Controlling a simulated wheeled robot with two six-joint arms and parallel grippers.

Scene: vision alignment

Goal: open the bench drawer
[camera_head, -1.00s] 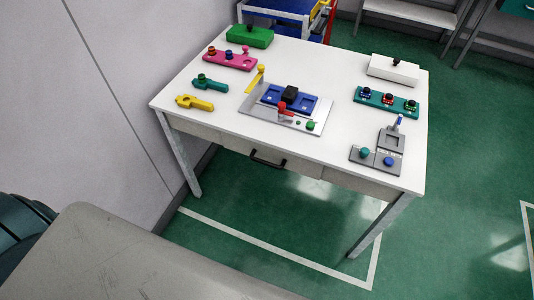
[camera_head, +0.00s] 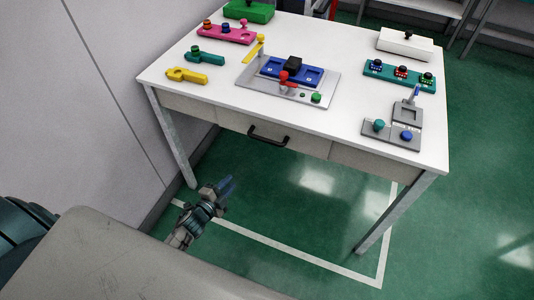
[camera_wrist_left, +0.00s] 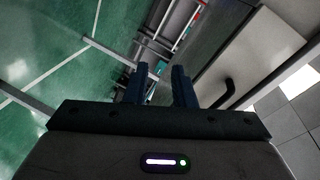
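The bench drawer (camera_head: 305,142) is in the front of the white bench and looks flush, so shut. Its black bar handle (camera_head: 268,137) is on the drawer front; it also shows in the left wrist view as a dark curved bar (camera_wrist_left: 226,94), right of the fingers. My left gripper (camera_head: 226,186) is in front of the bench, lower than the handle and to its left in the head view, apart from it. In the left wrist view its two fingers (camera_wrist_left: 161,80) stand apart with nothing between them. My right gripper is in neither view.
The bench top (camera_head: 215,95) carries several coloured fixtures, including a grey plate with a blue block (camera_head: 312,78) and a grey device (camera_head: 408,115). Bench legs (camera_head: 172,140) stand at both front corners. A wall is at left. Green floor in front is clear.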

